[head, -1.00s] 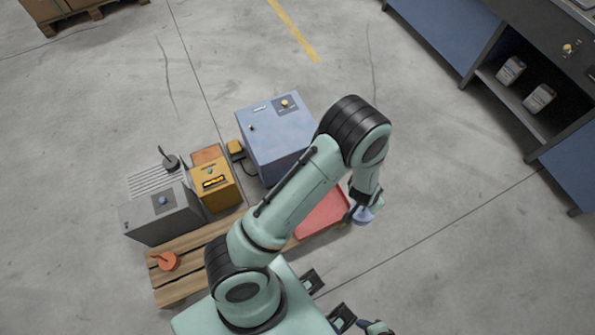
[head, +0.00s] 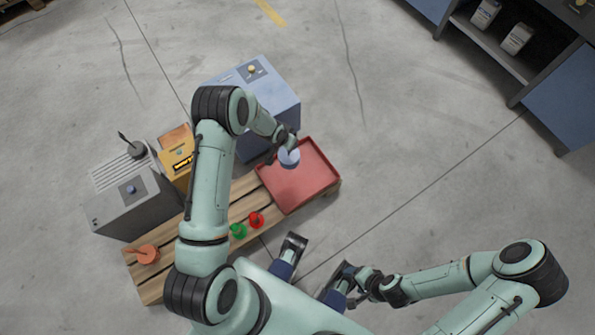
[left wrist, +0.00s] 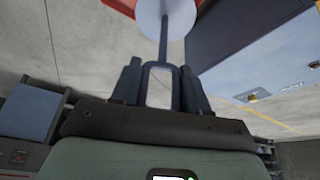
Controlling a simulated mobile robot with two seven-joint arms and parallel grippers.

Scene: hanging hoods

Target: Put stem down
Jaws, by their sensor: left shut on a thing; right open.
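The stem is a pale blue-grey disc (head: 289,158) on a thin rod. In the left wrist view its disc (left wrist: 166,18) is at the top, with the rod running down to a loop between the fingers. My left gripper (head: 284,141) is shut on the stem; it also shows in the left wrist view (left wrist: 161,88). In the head view the disc overlaps the far left part of the red tray (head: 310,190); I cannot tell whether it touches the tray. My right gripper (head: 357,294) is open and empty, low in the head view, away from the tray.
The tray sits on a wooden pallet (head: 243,208). Small red (head: 256,219), green (head: 238,231) and orange (head: 147,254) pieces lie on the pallet. Blue (head: 262,100), yellow (head: 176,165) and grey (head: 134,195) boxes stand behind. Open floor lies right of the tray.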

